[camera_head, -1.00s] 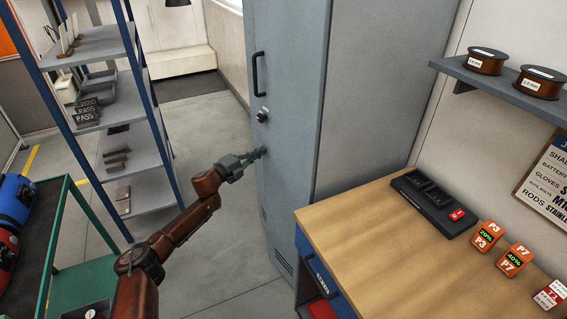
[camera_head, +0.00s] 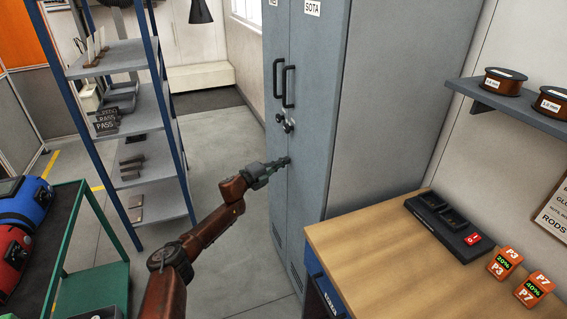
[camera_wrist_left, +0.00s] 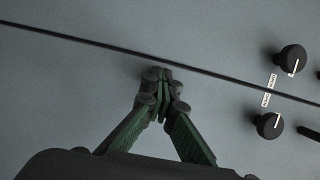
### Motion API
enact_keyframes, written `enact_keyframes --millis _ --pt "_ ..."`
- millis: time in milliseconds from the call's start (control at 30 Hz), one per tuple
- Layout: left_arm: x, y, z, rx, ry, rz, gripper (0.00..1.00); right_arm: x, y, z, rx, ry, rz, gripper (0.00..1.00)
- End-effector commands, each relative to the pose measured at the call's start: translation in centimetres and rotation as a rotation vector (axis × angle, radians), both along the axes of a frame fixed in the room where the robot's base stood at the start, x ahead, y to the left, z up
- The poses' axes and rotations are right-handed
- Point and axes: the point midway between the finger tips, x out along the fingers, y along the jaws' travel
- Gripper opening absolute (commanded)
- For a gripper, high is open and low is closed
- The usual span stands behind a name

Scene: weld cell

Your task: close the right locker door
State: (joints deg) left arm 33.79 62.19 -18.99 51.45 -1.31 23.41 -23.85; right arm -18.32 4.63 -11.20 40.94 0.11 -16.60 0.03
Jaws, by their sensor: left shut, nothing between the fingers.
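The right locker door (camera_head: 310,130), marked SOTA, is a grey-blue metal panel with a black bar handle (camera_head: 290,86) and a dark knob below it. It looks flush with the left locker door (camera_head: 276,105), with a thin seam between them. The seam and both knobs (camera_wrist_left: 292,58) also show in the left wrist view. My left gripper (camera_head: 287,161) is shut and empty, its fingertips at the door front below the knobs, close to the seam. The wrist view shows the fingertips (camera_wrist_left: 164,78) against or very near the panel; contact is not certain. My right gripper is not in view.
A wooden workbench (camera_head: 380,240) with a black charger (camera_head: 448,226) stands right of the locker. A blue-framed shelf rack (camera_head: 112,60) stands left. A green cart (camera_head: 70,250) with blue and red cylinders is at lower left. Grey floor lies between.

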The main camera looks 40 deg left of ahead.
Motion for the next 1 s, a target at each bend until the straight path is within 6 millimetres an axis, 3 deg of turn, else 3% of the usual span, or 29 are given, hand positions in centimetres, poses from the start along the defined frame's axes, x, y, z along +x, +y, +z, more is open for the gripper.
enact_keyframes --millis 33,267,433,533,800,1000 --pt "0.4 -0.7 0.6 -0.003 -0.011 -0.010 0.00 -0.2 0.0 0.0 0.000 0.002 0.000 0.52" --pt "-0.2 -0.2 0.3 -0.004 -0.007 -0.012 0.00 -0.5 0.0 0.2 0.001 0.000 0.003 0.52" --pt "-3.5 1.6 0.3 0.000 -0.002 -0.001 0.00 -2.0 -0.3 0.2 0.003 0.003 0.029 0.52" --pt "-4.6 3.9 0.6 0.000 -0.008 -0.001 0.00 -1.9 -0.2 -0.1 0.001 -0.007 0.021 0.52" --pt "-6.2 9.4 -0.4 0.000 0.002 0.004 0.00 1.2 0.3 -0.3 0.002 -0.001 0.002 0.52" --pt "-6.8 10.7 -0.2 0.000 0.001 0.002 0.00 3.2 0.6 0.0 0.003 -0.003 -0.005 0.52"
